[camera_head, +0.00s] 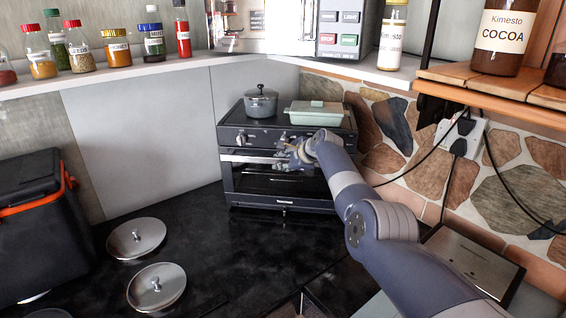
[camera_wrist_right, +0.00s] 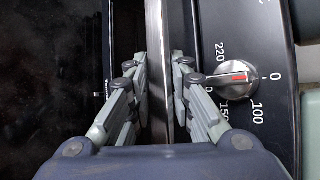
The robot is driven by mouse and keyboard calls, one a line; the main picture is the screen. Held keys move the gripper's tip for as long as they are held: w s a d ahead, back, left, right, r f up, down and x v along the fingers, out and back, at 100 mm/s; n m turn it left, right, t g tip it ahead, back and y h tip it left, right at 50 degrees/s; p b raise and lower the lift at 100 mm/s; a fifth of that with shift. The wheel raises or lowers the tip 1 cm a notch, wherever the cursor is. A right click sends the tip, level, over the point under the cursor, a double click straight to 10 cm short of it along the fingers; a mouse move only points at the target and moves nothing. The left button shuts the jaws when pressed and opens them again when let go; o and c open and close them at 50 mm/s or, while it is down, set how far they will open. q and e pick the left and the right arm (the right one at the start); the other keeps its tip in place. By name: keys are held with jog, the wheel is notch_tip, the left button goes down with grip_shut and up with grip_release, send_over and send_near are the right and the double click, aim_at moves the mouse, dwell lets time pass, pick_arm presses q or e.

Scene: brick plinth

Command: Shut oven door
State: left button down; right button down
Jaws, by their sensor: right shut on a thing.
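A black countertop oven (camera_head: 229,137) stands in the back corner of the dark counter. Its dark glass door (camera_head: 270,183) faces me and stands about upright at the oven front; I cannot tell if a small gap is left. A long silver handle (camera_head: 243,158) runs along the door's top edge. My right gripper (camera_head: 284,158) is at the handle, right of its middle. In the right wrist view my right gripper (camera_wrist_right: 160,85) has its fingers on both sides of the handle bar (camera_wrist_right: 158,30), shut on it. My left gripper is not in view.
A grey pot (camera_head: 261,103) and a pale green lidded dish (camera_head: 316,113) sit on the oven top. The oven knob (camera_wrist_right: 238,78) is close to the right fingers. Two metal lids (camera_head: 136,238) lie on the counter. A black and orange box (camera_head: 38,220) stands left. A shelf hangs above.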

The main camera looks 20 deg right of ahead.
jog(key=c, duration=2)
grip_release()
jog(key=shift+r, duration=0.1)
jog(key=shift+d+r, duration=0.1)
